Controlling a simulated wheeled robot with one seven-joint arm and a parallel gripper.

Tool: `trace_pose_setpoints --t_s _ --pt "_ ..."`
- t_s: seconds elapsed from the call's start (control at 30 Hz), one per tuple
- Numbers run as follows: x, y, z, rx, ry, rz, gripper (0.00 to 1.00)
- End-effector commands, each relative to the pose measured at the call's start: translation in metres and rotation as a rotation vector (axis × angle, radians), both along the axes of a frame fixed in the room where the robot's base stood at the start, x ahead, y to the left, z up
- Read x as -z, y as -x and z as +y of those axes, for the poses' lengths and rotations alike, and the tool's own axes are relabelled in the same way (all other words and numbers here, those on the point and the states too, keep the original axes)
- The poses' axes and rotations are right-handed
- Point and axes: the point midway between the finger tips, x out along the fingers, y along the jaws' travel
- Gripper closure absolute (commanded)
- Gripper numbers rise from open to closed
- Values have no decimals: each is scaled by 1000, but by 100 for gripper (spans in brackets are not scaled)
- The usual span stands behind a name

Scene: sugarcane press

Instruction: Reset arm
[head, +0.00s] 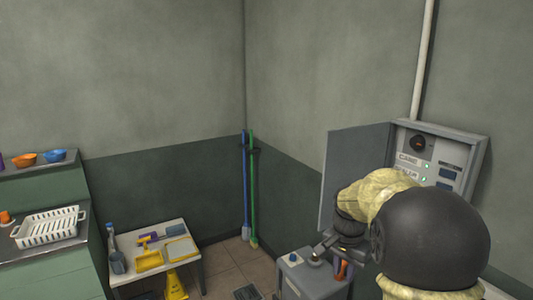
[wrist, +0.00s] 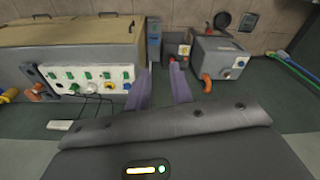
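My arm reaches in from the right of the head view, in front of the open control cabinet (head: 448,155). My gripper (head: 318,256) is at the end of the arm, pointing down and left over a low grey box (head: 302,276). In the wrist view my gripper (wrist: 163,78) shows two purple-grey fingers with a clear gap between them. It is open and I see nothing held. My arm hides the lower part of the cabinet.
The cabinet door (head: 352,170) stands open left of my arm. A white panel (wrist: 90,76) with sockets and buttons sits left of the fingers in the wrist view. A grey box (wrist: 220,55) with an orange pipe is to their right. A small table (head: 190,235) holds cleaning tools.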

Motion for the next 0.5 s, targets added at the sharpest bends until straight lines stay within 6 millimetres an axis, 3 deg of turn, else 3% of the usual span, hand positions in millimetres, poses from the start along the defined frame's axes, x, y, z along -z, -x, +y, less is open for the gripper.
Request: trace_pose_setpoints --t_s 0.03,0.5 --pt "14 15 4 -60 -5 -7 78" --pt "101 145 36 -658 39 -102 78"
